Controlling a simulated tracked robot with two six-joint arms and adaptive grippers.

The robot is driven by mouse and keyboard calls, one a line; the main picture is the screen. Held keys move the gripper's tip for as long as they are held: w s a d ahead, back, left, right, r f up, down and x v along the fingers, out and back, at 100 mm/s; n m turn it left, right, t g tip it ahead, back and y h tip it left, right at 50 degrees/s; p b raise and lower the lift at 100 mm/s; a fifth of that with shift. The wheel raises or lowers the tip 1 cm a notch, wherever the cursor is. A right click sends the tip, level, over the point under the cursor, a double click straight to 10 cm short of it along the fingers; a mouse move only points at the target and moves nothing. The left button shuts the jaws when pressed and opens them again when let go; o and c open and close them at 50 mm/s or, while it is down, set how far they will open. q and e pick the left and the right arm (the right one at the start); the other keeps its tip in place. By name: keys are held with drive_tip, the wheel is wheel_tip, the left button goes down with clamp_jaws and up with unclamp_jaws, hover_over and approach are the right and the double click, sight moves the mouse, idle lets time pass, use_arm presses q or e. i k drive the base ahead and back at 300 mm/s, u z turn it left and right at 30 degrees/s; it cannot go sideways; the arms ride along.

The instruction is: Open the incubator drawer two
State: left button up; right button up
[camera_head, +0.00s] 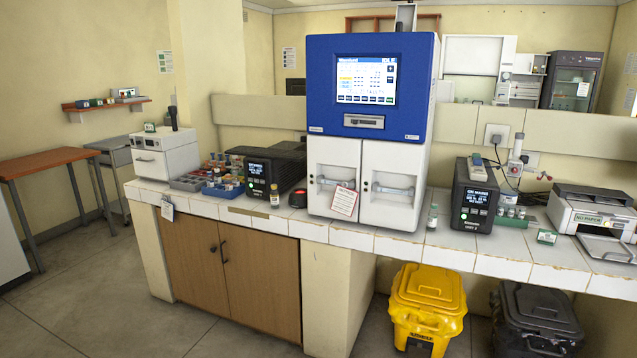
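The incubator appears to be the tall machine on the counter, with a blue upper housing (320,70) and a lit screen (366,80). Below it are two white front panels side by side, a left one (333,155) and a right one (392,212). Each has a recessed horizontal handle: the left handle (333,182) is partly covered by a paper tag (345,201), and the right handle (393,189) is uncovered. Both panels look shut. I cannot read which one is number two. Neither of my grippers is in view.
A tiled counter (350,235) runs across the front. Dark units stand left (257,178) and right (474,196) of the machine. Small vials (274,196) (433,217) stand near its front. A yellow bin (427,300) and a black bin (537,315) sit below.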

sight(398, 171)
drive_tip(key=u, duration=0.15)
drive_tip(key=i, duration=1.9)
drive_tip(key=z, duration=0.8)
drive_tip(key=k, duration=0.75)
drive_tip(key=z, duration=0.25)
drive_tip(key=i, duration=0.75)
drive_tip(key=u, duration=0.1)
